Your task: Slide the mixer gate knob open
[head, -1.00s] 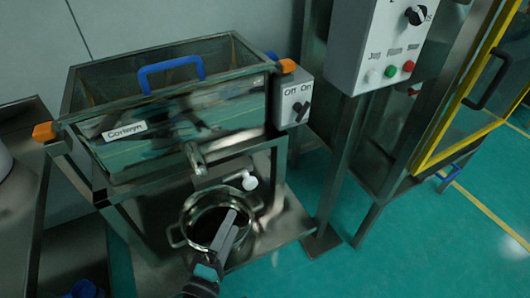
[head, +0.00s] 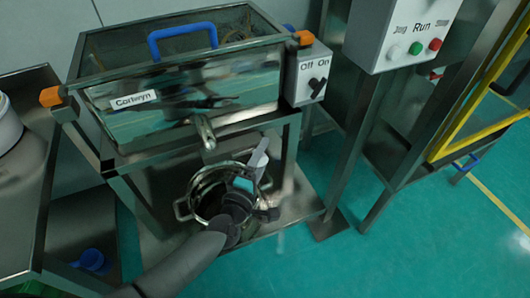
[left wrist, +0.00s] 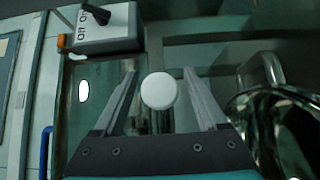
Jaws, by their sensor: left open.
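The white round gate knob (left wrist: 159,91) shows in the left wrist view, between the two fingers of my left gripper (left wrist: 160,74). The fingers are apart, with a visible gap on each side of the knob. In the head view my left gripper (head: 259,160) reaches to the front of the mixer (head: 190,95), beside its metal spout (head: 204,132). The knob cannot be made out there, behind or among the gripper parts. My right gripper is not in view.
A metal pot (head: 183,209) stands below the spout, partly behind my left arm. A switch box (head: 308,76) is on the mixer's right side. A control box (head: 398,35) stands further right. A blue scoop (head: 91,260) lies at lower left.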

